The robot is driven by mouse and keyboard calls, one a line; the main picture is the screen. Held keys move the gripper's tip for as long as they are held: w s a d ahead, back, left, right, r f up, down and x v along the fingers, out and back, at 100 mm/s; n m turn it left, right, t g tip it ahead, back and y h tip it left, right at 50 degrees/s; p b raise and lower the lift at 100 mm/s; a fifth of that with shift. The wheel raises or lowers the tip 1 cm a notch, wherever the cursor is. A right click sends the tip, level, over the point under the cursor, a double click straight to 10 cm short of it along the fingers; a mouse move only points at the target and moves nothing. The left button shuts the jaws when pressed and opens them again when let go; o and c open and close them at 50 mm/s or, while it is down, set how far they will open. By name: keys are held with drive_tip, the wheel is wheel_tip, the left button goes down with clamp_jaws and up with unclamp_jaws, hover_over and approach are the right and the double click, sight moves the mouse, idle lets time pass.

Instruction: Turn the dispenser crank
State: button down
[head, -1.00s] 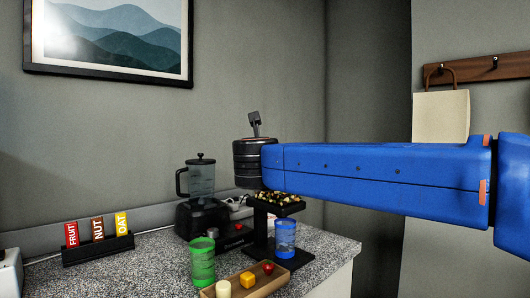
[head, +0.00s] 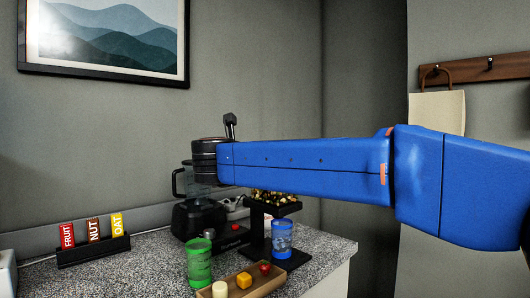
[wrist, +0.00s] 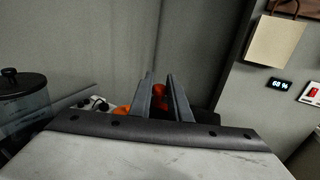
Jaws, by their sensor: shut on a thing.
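The dispenser (head: 254,227) is a black stand on the counter, its top heaped with small brown and yellow pieces. My blue arm covers part of it in the head view. A blue cup (head: 281,240) stands at the dispenser's base. My gripper (wrist: 160,85) points away from the wrist camera, its two grey fingers close together. A red knob (wrist: 160,92), apparently the crank's handle, shows between the fingers, and the gripper is shut on it. An orange part (wrist: 123,110) shows just left of the fingers. The fingers and the crank are hidden in the head view.
A blender (head: 198,217) stands left of the dispenser. A green cup (head: 199,263) and a wooden tray (head: 262,287) with small food pieces are in front. A rack (head: 93,251) of labelled bars is at left. A paper bag (head: 440,111) hangs at right.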

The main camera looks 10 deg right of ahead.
drive_tip(key=c, duration=1.7)
unclamp_jaws()
drive_tip(key=v, duration=1.7)
drive_tip(key=shift+s+a, duration=0.1)
drive_tip(key=shift+s, duration=0.15)
drive_tip(key=shift+f, duration=0.1)
